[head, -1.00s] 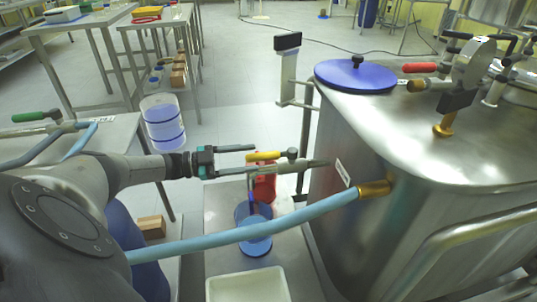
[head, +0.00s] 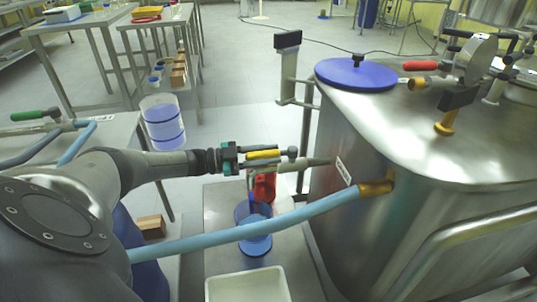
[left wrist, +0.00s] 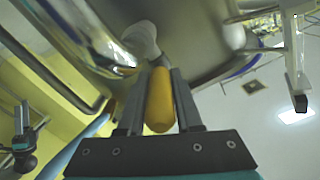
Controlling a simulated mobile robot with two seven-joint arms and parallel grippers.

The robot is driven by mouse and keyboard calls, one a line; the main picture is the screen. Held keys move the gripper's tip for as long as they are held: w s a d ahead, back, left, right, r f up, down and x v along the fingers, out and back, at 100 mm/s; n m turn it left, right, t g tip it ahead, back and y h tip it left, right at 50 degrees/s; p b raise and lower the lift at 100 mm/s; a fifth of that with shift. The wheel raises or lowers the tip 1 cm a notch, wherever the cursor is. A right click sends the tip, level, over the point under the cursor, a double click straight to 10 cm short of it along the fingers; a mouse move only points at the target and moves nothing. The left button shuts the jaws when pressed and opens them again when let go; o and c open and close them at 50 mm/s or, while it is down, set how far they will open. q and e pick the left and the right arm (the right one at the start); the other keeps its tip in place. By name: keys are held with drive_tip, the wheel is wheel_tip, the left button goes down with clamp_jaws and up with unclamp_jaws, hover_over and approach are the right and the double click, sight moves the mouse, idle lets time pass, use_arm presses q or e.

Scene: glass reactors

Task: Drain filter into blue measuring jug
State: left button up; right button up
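The filter is the large steel vessel (head: 345,140) at right, with a drain valve low on its side. The valve has a yellow handle (head: 263,154) and a spout pointing down. My left gripper (head: 278,155) has its fingers on both sides of the yellow handle, apparently gripping it. The left wrist view shows the handle (left wrist: 160,100) between the two fingers (left wrist: 160,88). The translucent blue measuring jug (head: 256,245) stands below the valve. The light-blue hose (head: 215,238) passes in front and hides part of it. My right gripper is out of view.
A red container (head: 265,188) stands behind the jug. A white tray (head: 248,284) sits in front on the low steel platform (head: 222,200). A brass fitting (head: 376,188) joins the hose to the vessel. A steel table (head: 65,150) stands at left.

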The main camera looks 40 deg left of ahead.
use_arm(q)
clamp_jaws()
idle(1.0)
